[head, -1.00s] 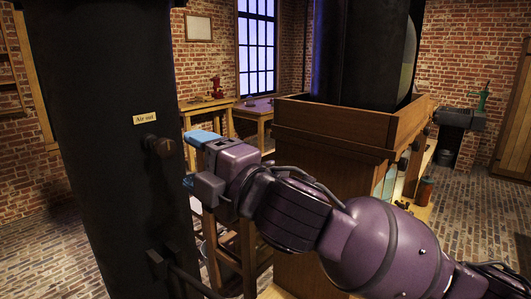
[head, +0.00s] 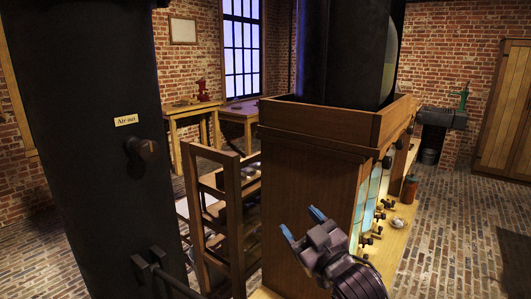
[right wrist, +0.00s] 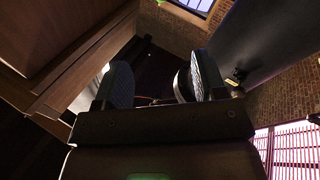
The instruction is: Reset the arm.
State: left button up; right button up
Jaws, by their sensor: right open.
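My right gripper (head: 302,226) is low in the middle of the head view, in front of the wooden cabinet (head: 305,170). Its two blue fingers stand apart with nothing between them. In the right wrist view the open fingers (right wrist: 160,88) point up and away, with a wooden surface (right wrist: 60,40) at the left. My left gripper does not show in either view.
A tall black column (head: 90,200) labelled "Air out" has a knob (head: 147,149) and stands close at the left. A wooden rack (head: 225,215) stands between it and the cabinet. A ledge at the cabinet's right holds brass fittings and a red-brown jar (head: 409,189). Brick floor (head: 450,230) is clear at the right.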

jog(key=s+d+f+m+g+h, duration=0.1)
jog(key=s+d+f+m+h, duration=0.3)
jog(key=d+f, duration=0.5)
jog(key=s+d+f+m+g+h, duration=0.1)
jog(key=s+d+f+m+h, duration=0.3)
jog(key=f, duration=1)
jog(key=s+d+f+g, duration=0.2)
jog(key=s+d+f, duration=0.1)
jog(key=s+f, duration=0.3)
jog(key=s+d+f+m+g+h, duration=0.1)
jog(key=s+d+f, duration=0.3)
jog(key=s, duration=0.7)
notch_tip(320, 180, down, 3)
jog(key=shift+s+d+r+g+h+b, duration=0.15)
jog(key=shift+s+g+h+b, duration=0.15)
jog(key=shift+g, duration=0.2)
